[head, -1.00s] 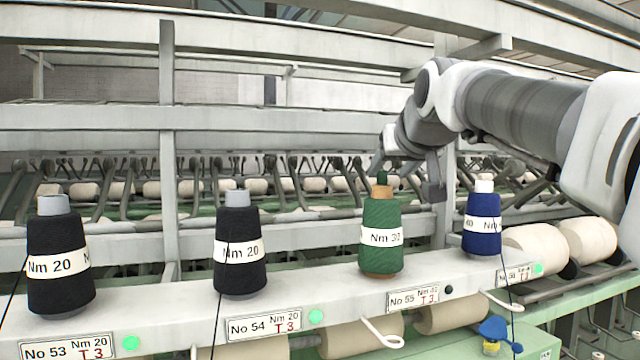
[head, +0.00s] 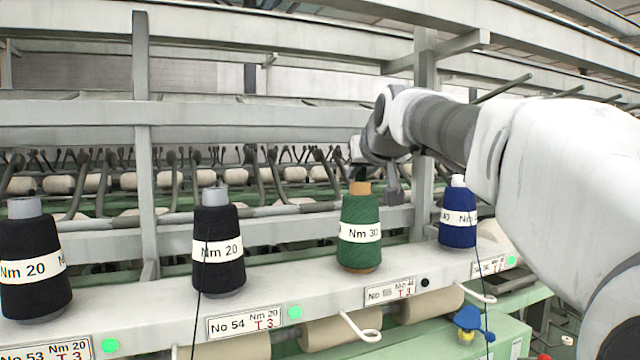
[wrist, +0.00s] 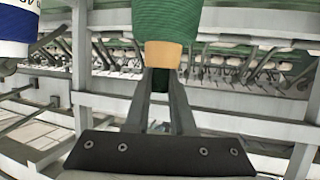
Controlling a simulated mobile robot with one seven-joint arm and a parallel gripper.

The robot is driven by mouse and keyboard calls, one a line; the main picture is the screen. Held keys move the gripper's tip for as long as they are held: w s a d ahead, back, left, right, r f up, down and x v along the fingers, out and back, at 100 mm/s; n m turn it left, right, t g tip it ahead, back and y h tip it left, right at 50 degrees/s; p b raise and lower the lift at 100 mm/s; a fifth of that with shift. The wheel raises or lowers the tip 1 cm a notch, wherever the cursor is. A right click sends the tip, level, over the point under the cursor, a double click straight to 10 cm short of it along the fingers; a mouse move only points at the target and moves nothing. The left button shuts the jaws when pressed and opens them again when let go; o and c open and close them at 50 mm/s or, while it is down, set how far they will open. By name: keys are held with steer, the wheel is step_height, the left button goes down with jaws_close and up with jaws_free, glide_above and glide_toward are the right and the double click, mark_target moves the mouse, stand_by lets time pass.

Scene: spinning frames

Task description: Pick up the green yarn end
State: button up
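The green yarn cone (head: 359,216) stands upright on the ledge, with a white "Nm 30" band and an orange tip (head: 360,188). The green yarn end (head: 360,174) is a short dark green piece on top of that tip. The wrist view shows the cone (wrist: 168,18) inverted at the top, its orange tip (wrist: 163,55) pointing down. My gripper (wrist: 161,78) has one finger on each side of the yarn end (wrist: 160,82), just beyond the tip. I cannot tell whether the fingers touch it.
A blue cone (head: 457,222) stands close to the right, also visible in the wrist view (wrist: 15,35). Black cones (head: 218,250) (head: 34,262) stand to the left. A machine rail (head: 250,247) and an upright post (head: 424,90) lie behind the cones.

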jaws_close()
steer(key=shift+r, duration=0.2)
